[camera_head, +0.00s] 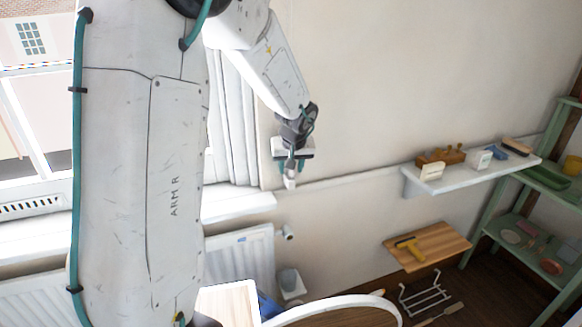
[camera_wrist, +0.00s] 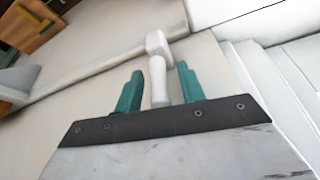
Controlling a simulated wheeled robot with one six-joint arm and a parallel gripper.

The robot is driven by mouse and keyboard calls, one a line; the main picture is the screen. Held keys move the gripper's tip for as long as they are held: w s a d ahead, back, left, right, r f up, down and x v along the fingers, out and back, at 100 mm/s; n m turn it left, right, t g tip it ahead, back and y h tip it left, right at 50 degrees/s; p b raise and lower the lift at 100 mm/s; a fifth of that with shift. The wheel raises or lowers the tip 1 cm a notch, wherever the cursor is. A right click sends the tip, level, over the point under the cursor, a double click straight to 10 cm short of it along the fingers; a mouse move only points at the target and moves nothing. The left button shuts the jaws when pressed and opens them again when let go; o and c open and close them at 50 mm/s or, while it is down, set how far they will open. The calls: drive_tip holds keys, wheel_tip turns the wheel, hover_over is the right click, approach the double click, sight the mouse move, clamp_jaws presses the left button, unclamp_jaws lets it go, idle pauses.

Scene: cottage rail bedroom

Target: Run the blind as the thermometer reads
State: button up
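My gripper (camera_head: 290,180) is in front of the wall, right of the window. Its two teal fingers show in the wrist view (camera_wrist: 158,92) and stand apart. A white rounded pull-like piece (camera_wrist: 157,80) lies between them in that view, with narrow gaps on both sides; whether it touches a finger is unclear. A pale cylindrical knob (camera_wrist: 156,44) shows just beyond it. White pleated fabric (camera_head: 236,125), perhaps the blind or a curtain, hangs at the window's right side, partly behind my arm. I cannot make out a thermometer or its reading.
A white wall shelf (camera_head: 470,177) holds a wooden block, a small white box and brushes. Below it is a wooden board (camera_head: 428,247) with a yellow-handled tool. A green rack (camera_head: 515,190) stands at right. A radiator (camera_head: 245,258) and its valve (camera_head: 287,232) sit below the sill.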

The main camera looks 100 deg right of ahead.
drive_tip(key=v, duration=0.7)
drive_tip(key=shift+r, duration=0.25)
drive_tip(key=shift+a, duration=0.15)
